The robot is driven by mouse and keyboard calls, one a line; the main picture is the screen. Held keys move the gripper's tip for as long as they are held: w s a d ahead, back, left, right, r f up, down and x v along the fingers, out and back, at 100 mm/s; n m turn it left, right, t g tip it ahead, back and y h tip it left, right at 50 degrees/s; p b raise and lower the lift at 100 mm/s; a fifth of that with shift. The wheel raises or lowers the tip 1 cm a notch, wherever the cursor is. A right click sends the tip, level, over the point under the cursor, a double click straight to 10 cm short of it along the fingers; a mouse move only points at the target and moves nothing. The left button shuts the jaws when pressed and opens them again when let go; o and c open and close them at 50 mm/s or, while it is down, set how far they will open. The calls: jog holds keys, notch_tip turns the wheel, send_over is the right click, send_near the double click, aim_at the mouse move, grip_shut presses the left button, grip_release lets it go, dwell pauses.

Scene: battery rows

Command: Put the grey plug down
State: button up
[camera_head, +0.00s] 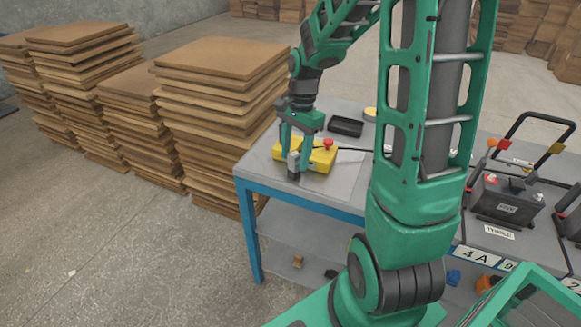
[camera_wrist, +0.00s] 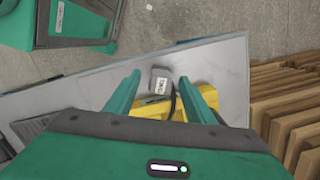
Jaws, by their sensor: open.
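The grey plug (camera_head: 293,167) is at the near left part of the grey tabletop (camera_head: 258,165), beside a yellow box (camera_head: 322,155) with a red button. In the wrist view the plug (camera_wrist: 160,83) shows a white label, and a dark cable runs from it past the yellow box (camera_wrist: 149,107). My gripper (camera_head: 296,158) is over the plug with its fingers spread. In the wrist view the plug lies between the fingertips of my gripper (camera_wrist: 160,80), with gaps on both sides. Whether the plug's underside touches the tabletop is hidden.
A black tray (camera_head: 346,127) lies behind the yellow box. Tall stacks of brown boards (camera_head: 215,100) stand left of the table. A battery (camera_head: 506,199) stands at the right beside my arm. Bare tabletop lies around the plug's left and front.

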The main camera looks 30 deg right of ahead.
jog(key=shift+a+f, duration=0.15)
jog(key=shift+f, duration=0.9)
grip_shut()
jog(key=shift+r, duration=0.15)
